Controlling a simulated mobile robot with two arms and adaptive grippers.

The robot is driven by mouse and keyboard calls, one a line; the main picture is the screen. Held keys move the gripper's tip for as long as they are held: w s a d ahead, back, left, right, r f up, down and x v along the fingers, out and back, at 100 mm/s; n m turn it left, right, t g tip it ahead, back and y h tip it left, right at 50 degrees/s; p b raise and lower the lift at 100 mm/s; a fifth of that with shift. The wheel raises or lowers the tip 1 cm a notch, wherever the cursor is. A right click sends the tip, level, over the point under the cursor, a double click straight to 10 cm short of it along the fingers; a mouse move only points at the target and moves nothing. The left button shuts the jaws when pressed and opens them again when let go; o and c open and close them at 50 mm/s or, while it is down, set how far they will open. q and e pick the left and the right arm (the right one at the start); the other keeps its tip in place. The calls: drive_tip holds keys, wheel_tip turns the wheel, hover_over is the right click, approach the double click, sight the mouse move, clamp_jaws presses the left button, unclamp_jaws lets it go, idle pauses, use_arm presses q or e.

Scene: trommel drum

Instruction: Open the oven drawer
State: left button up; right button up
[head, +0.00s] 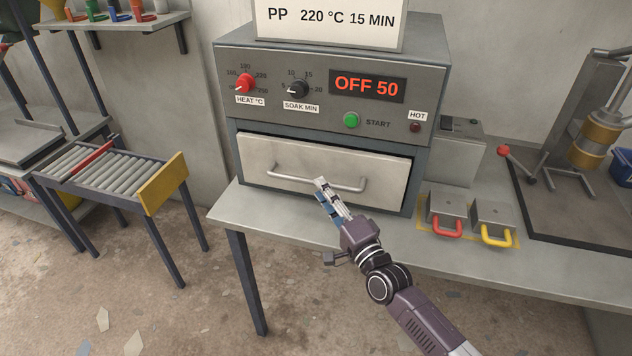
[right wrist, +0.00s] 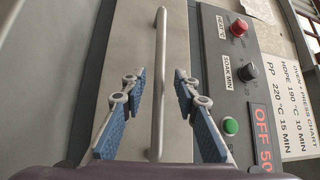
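The oven (head: 330,60) is a grey box on a bench, with its display reading OFF 50. Its drawer (head: 275,155) has a pale metal front below the control panel and appears shut. A bar handle (head: 290,180) runs across the front, and it also shows in the right wrist view (right wrist: 160,60). Whether the bar lies fully between the fingertips in depth is unclear. My left gripper is out of view.
Two small metal blocks with red (head: 447,229) and yellow (head: 496,236) handles sit right of the drawer on the bench (head: 290,225). A press (head: 600,130) stands at the far right. A roller conveyor (head: 100,165) is at the left. Floor in front is open.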

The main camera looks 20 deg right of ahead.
drive_tip(key=shift+x, duration=1.9)
drive_tip(key=shift+c, duration=0.5)
clamp_jaws()
